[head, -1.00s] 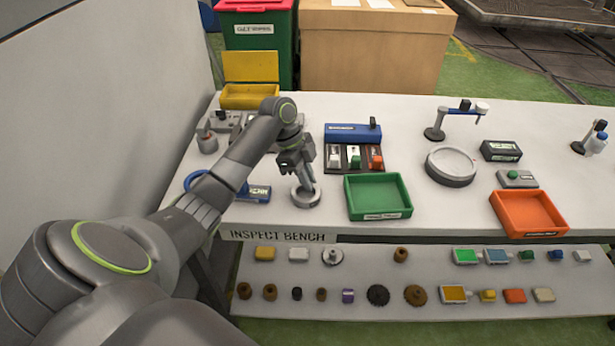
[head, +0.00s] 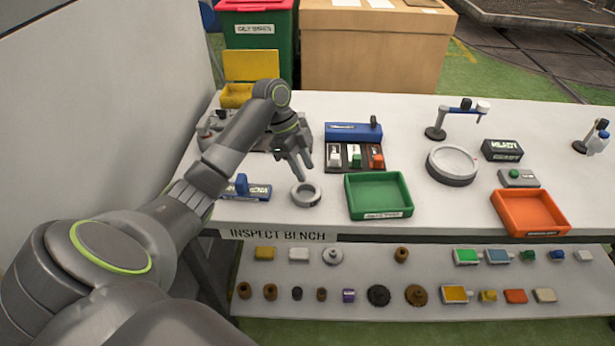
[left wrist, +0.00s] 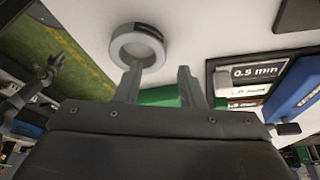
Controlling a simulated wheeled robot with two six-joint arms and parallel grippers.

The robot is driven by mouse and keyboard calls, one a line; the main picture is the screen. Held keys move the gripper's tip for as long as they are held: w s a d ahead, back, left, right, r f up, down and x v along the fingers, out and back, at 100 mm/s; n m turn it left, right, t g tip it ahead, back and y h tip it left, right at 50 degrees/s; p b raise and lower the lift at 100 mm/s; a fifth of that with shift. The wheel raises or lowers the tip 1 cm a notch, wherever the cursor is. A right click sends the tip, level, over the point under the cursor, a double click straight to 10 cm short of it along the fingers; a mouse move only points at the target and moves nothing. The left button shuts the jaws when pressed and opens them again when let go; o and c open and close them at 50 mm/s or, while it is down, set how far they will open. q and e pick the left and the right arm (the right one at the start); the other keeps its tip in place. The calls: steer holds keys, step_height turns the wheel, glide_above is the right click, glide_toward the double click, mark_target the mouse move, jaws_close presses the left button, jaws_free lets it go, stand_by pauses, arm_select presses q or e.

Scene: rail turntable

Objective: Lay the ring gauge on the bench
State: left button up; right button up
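The ring gauge (head: 305,194) is a grey metal ring lying flat on the white bench (head: 270,216), near its front edge and left of the green tray. It also shows in the left wrist view (left wrist: 120,48), beyond the fingertips. My left gripper (head: 301,170) is above and just behind the ring, with its two fingers spread and nothing between them. In the left wrist view the open fingers (left wrist: 160,78) are apart, and the ring appears clear of them. My right gripper does not show in any view.
A green tray (head: 378,213) stands right of the ring. A blue block-like fixture (head: 245,190) lies to its left. A rack with several coloured slots (head: 355,156) is behind. An orange tray (head: 530,228) and a round grey dish (head: 452,180) are farther right.

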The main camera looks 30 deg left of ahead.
arm_select(q)
steer(key=b+v, duration=0.1)
steer(key=v, duration=0.7)
steer(key=shift+r, duration=0.2)
